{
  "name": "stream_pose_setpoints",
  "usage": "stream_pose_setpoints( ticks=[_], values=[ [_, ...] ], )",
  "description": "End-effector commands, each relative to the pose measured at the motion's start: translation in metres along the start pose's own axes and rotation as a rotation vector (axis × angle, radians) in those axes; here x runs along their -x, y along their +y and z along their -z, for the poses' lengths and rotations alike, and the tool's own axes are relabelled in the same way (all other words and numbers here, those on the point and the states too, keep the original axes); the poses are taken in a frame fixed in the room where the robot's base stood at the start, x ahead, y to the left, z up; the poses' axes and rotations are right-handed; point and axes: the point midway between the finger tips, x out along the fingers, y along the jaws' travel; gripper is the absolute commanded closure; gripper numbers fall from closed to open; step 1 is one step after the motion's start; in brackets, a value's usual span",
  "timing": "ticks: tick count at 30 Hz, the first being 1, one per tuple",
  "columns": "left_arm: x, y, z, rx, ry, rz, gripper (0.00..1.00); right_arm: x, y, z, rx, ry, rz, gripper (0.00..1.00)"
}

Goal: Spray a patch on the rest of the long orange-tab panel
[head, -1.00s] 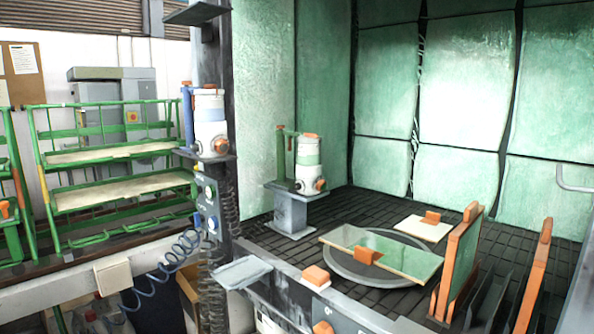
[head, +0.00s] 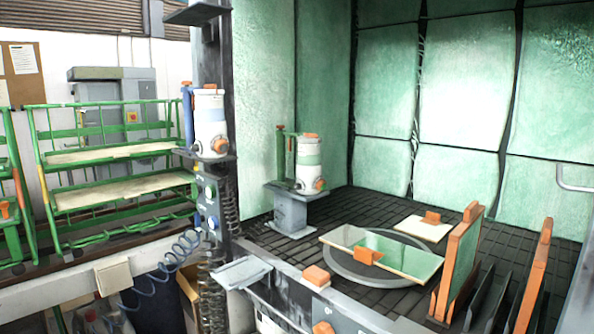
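The long panel (head: 385,252) lies flat on a dark round turntable (head: 343,268) inside the booth, with an orange tab (head: 367,256) at its front edge. A spray unit with a green handle and white cup (head: 309,163) stands on a grey pedestal (head: 291,211) behind and left of the panel. A second unit with a blue handle and white cup (head: 210,125) stands on a shelf on the dark post. Neither of my grippers is in view.
A small cream panel with an orange tab (head: 428,227) lies behind the turntable. Upright orange-edged panels (head: 460,262) stand in a rack at right. A grey tray (head: 243,272) and the dark post (head: 208,60) border the booth's left front. Green shelf carts (head: 115,170) stand at left.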

Motion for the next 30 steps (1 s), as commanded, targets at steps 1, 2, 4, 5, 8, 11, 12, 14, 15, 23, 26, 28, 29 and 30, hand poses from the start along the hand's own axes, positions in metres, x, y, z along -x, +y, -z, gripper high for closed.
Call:
stream_pose_setpoints(
  ticks=[1,2,4,5,8,11,12,14,15,23,26,28,29,30],
  values=[
    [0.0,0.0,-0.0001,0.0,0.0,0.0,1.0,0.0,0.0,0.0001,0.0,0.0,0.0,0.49],
    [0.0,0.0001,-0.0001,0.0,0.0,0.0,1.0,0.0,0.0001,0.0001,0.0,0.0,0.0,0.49],
    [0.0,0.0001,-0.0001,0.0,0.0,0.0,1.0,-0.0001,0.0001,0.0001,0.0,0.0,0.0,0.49],
    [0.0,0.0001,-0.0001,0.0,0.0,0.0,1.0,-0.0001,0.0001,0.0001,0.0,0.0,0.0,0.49],
    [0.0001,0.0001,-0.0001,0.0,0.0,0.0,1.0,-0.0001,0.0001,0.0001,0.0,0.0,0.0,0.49],
    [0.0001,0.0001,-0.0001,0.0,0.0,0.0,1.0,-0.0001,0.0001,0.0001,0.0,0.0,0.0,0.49],
    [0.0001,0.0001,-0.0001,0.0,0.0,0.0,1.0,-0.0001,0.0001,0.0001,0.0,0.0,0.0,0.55],
    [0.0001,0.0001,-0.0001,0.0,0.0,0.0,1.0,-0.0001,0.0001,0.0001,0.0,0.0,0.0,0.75],
    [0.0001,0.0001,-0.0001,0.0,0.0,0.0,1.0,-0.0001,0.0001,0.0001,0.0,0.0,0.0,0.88],
    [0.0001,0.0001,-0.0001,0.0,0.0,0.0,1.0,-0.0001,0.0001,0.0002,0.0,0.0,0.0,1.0],
    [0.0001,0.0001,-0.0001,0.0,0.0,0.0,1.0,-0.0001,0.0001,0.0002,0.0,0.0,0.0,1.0],
    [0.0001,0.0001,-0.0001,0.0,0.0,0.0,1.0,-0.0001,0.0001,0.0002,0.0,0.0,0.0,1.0],
    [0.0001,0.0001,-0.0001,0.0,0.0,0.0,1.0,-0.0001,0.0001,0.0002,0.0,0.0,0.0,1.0],
    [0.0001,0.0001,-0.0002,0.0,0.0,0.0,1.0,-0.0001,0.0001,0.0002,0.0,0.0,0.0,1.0]
  ],
)
